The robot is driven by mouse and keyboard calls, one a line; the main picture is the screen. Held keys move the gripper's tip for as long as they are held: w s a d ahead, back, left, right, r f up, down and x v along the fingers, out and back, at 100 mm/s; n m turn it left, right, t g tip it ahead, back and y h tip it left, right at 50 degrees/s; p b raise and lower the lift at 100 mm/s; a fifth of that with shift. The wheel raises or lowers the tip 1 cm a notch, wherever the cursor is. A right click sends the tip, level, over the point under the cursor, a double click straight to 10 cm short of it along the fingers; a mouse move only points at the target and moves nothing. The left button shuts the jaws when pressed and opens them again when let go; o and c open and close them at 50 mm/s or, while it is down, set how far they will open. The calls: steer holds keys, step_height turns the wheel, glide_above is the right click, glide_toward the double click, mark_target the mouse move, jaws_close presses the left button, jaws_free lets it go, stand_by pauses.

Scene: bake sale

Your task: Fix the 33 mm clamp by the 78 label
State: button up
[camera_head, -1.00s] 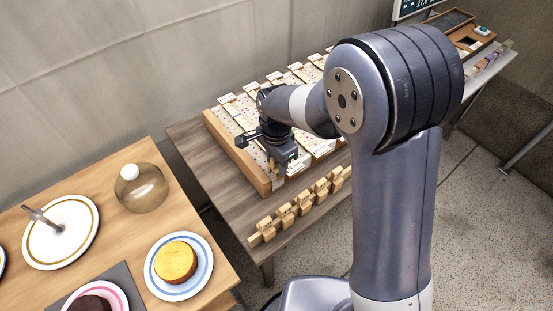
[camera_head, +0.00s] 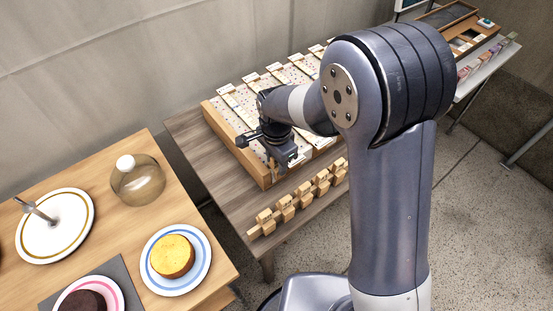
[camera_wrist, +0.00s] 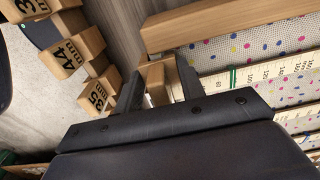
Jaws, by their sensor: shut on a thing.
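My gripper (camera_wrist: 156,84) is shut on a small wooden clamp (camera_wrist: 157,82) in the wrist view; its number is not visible. In the head view my gripper (camera_head: 281,158) is at the near left edge of the slanted board (camera_head: 239,147). In the wrist view the board's wooden rim (camera_wrist: 215,22), dotted cloth and a measuring strip (camera_wrist: 262,72) with printed numbers lie just right of the jaws. I cannot read a 78 label; the gripper body covers part of the board. I cannot tell whether the held clamp touches the board.
Several wooden blocks (camera_head: 285,208) stand in a row along the table's front edge; in the wrist view one reads 44 (camera_wrist: 67,54) and one 35 (camera_wrist: 97,97). Trays stand far right.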

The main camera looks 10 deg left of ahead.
steer(key=o, duration=1.1)
steer(key=shift+c, duration=0.2)
steer(key=shift+r, duration=0.1)
step_height(320, 180, up, 11)
steer(key=shift+f, duration=0.15)
